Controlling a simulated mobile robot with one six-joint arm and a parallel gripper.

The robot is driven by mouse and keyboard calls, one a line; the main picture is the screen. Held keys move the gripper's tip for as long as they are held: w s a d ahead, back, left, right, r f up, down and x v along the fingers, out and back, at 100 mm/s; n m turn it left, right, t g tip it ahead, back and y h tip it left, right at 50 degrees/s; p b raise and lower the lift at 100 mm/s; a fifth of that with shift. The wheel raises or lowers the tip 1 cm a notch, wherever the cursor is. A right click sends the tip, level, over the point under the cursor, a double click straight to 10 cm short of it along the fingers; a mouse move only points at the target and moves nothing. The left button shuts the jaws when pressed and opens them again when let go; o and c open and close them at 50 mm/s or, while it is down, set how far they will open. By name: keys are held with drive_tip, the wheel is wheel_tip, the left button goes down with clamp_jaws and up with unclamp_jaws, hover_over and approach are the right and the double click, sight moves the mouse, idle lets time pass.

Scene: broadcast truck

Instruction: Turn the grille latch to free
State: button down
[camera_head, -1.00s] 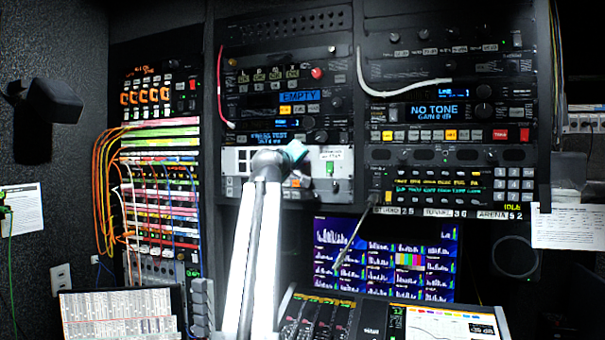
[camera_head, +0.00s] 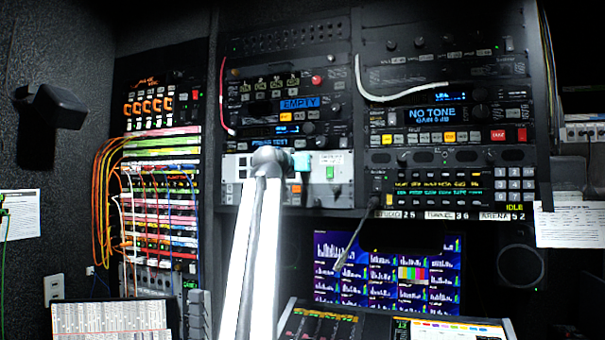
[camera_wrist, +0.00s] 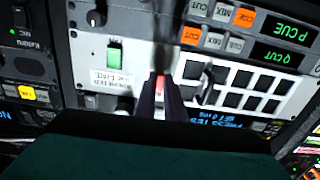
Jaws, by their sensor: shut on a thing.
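The white panel (camera_head: 345,190) sits in the middle rack. It has square dark grille openings (camera_wrist: 235,82) and a green switch (camera_head: 330,172), which also shows in the wrist view (camera_wrist: 114,55). My gripper (camera_wrist: 161,88) is at this panel, between the green switch and the grille openings. Its dark fingers are close together on a small reddish piece (camera_wrist: 160,83), which looks like the grille latch. The fingers hide most of it, so I cannot tell its angle. A dark curved handle (camera_wrist: 206,84) stands beside the openings. In the head view my wrist hides the fingertips.
Rack units with buttons and displays, such as the NO TONE unit (camera_head: 432,114), surround the panel. A white cable (camera_head: 375,95) hangs at the upper right. Patch cables (camera_head: 105,190) hang at left. A monitor (camera_head: 385,270) and a console (camera_head: 400,325) lie below.

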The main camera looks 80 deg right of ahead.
drive_tip(key=shift+m, duration=0.3)
drive_tip(key=c, duration=1.9)
unclamp_jaws()
drive_tip(key=shift+o, duration=0.2)
drive_tip(key=shift+a, duration=0.15)
drive_tip(key=w+a+p, duration=0.2)
drive_tip(key=a+p, duration=0.2)
drive_tip(key=a, duration=0.9)
drive_tip(key=shift+w+a, duration=0.15)
drive_tip(key=shift+w, duration=0.15)
